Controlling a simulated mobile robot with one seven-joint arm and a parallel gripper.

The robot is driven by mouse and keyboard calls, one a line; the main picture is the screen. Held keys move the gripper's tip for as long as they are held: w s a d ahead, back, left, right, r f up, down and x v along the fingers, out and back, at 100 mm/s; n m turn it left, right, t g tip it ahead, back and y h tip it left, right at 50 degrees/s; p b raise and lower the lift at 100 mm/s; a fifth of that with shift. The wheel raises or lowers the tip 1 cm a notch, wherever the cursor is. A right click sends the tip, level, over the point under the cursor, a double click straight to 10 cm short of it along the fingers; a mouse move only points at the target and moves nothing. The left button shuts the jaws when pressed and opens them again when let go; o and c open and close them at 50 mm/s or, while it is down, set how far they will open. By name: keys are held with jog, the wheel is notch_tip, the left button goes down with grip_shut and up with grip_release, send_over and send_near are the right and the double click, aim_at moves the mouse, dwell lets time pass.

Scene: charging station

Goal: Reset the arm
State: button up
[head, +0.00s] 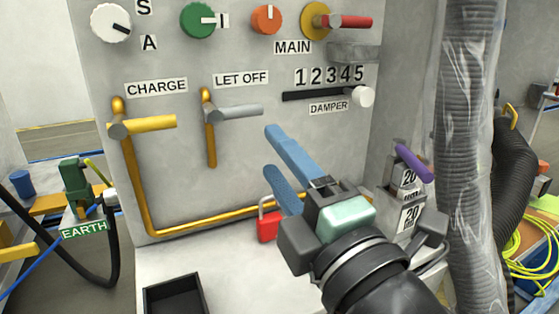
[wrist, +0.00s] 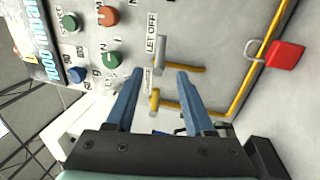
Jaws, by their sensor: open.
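My gripper (head: 268,155) has two blue fingers, spread apart with nothing between them. In the head view it is at the lower middle, in front of the grey control panel (head: 240,135), pointing up and to the left. In the wrist view the open fingers (wrist: 155,82) point at the panel, with the yellow CHARGE handle (wrist: 155,100) and the grey LET OFF handle (wrist: 182,68) seen between or just beyond them. A gap to the panel seems to remain, but its depth is hard to judge.
A red padlock (head: 268,222) hangs from the yellow pipe, close to my lower finger. The DAMPER slider (head: 362,97) is at the upper right. A ribbed hose (head: 468,150) stands right of my arm. A black tray (head: 174,296) sits below the panel. A green EARTH clamp (head: 75,187) is at left.

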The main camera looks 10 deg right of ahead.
jog(key=shift+r, duration=0.15)
jog(key=s+a+r+m+t+h+p, duration=0.2)
jog(key=s+r+m+t, duration=0.1)
jog(key=r+m, duration=0.45)
jog(key=s+a+r+m+t+h+p, duration=0.1)
jog(key=s+a+r+m+t+p, duration=0.15)
jog(key=r+m, duration=0.55)
jog(key=s+a+r+m+t+h+p, duration=0.25)
jog(key=r+m, duration=0.35)
jog(key=r, duration=0.3)
notch_tip(320, 180, up, 35)
jog(key=p, duration=3.6)
notch_tip(320, 180, down, 52)
jog(key=d+b, duration=0.2)
jog(key=b, duration=5)
jog(key=shift+w+d+b, duration=0.15)
jog(key=shift+w+b, duration=0.15)
jog(key=shift+w, duration=0.1)
